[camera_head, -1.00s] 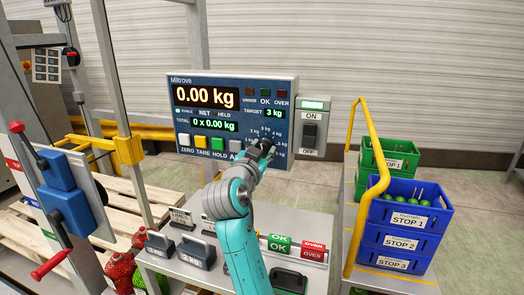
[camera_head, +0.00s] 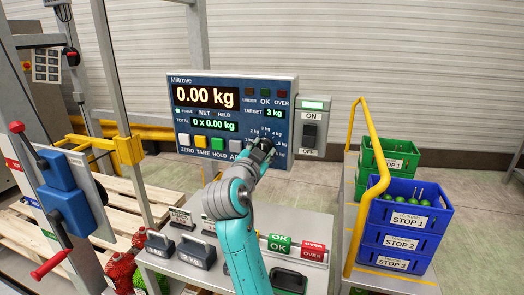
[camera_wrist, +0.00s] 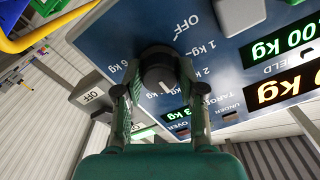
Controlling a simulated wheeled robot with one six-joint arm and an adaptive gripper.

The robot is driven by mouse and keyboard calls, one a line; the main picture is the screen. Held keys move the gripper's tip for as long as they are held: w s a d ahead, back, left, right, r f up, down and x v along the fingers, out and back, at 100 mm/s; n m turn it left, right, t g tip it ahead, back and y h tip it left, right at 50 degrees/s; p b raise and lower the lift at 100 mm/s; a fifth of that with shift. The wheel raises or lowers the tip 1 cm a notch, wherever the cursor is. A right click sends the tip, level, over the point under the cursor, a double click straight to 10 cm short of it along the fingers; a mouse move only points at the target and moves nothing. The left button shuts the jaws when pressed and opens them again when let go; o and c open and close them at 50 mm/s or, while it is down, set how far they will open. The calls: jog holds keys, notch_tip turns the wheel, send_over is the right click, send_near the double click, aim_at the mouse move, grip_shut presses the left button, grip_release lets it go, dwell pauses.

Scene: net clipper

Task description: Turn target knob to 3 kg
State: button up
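The target knob (camera_wrist: 160,72) is a dark round knob on the blue face of the scale indicator (camera_head: 180,83). The wrist view shows a pale pointer mark on the knob. The TARGET display (camera_head: 274,113) reads 3 kg. My gripper (camera_head: 264,144) is in front of the knob and hides most of it in the head view. In the wrist view my gripper (camera_wrist: 157,88) has its fingers apart, one on each side of the knob, with a slight gap at least on the left. Printed kg labels ring the knob.
The main display (camera_head: 205,96) reads 0.00 kg. An ON/OFF switch box (camera_head: 310,131) sits just right of the panel. Blue crates (camera_head: 404,240) and a yellow rail (camera_head: 369,150) stand further right. Weights (camera_head: 197,251) rest on the bench below.

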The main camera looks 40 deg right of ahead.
jog(key=o, duration=0.4)
jog(key=v, duration=1.2)
